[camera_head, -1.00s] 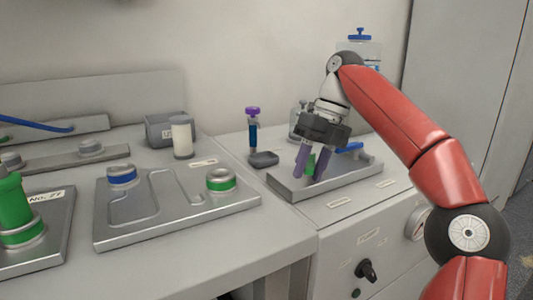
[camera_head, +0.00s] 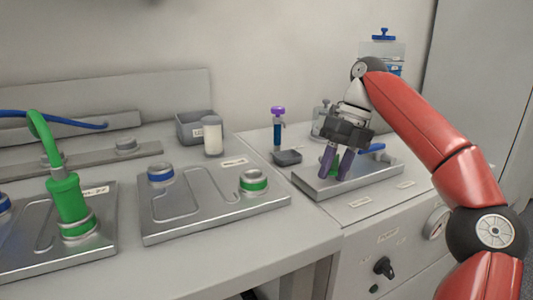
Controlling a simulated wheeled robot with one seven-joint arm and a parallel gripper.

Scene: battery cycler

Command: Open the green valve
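The green valve (camera_head: 337,165) stands on a grey metal tray (camera_head: 323,189) at the right of the counter and is mostly hidden behind my gripper. A blue valve handle (camera_head: 371,148) lies on the same tray, to the right. My gripper (camera_head: 335,170) points down over the tray, with its two purple fingers on either side of the green valve. A gap with green in it shows between the fingers. I cannot tell whether the fingers touch the valve.
A plate (camera_head: 212,210) with a blue-ringed port and a green-ringed port (camera_head: 253,183) lies left. A green connector with a hose (camera_head: 67,198) stands farther left. A purple-capped tube (camera_head: 278,127) stands behind the tray. A black knob (camera_head: 384,267) is on the front panel.

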